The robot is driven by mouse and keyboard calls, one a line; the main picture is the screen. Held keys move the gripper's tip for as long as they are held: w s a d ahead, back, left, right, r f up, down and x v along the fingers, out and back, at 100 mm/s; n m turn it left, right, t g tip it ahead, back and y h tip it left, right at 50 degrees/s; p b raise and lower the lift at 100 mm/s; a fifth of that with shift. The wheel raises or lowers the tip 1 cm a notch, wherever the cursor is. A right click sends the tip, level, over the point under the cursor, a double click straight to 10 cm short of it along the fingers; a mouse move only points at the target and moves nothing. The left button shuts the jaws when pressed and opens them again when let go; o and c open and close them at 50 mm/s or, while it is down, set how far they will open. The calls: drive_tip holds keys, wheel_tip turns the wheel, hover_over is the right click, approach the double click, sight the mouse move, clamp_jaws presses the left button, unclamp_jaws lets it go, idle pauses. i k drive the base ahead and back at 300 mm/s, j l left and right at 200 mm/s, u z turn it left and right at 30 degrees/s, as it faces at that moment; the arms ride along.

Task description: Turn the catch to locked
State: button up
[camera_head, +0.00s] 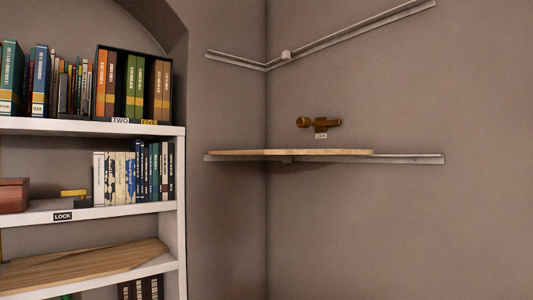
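A small brass-yellow piece (74,193), which may be a catch, sits on the middle shelf of the bookcase beside a row of books. A black label reading LOCK (62,217) is on the shelf edge below it. A second brass fitting (330,123), like a horizontal catch with a round knob at its left end, is on the right wall above a corner shelf. A small label (320,136) under it is too small to read surely. I cannot tell whether either is locked. My gripper is not in view.
The white arched bookcase (182,225) fills the left, with several books and a reddish-brown box (14,195). A wooden board (85,263) lies on a lower shelf. A wooden corner shelf (300,152) and metal rails (350,35) are on the walls. The space at lower right looks clear.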

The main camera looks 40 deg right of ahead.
sight(301, 122)
drive_tip(key=k+j+z, duration=0.1)
drive_tip(key=z, duration=1.05)
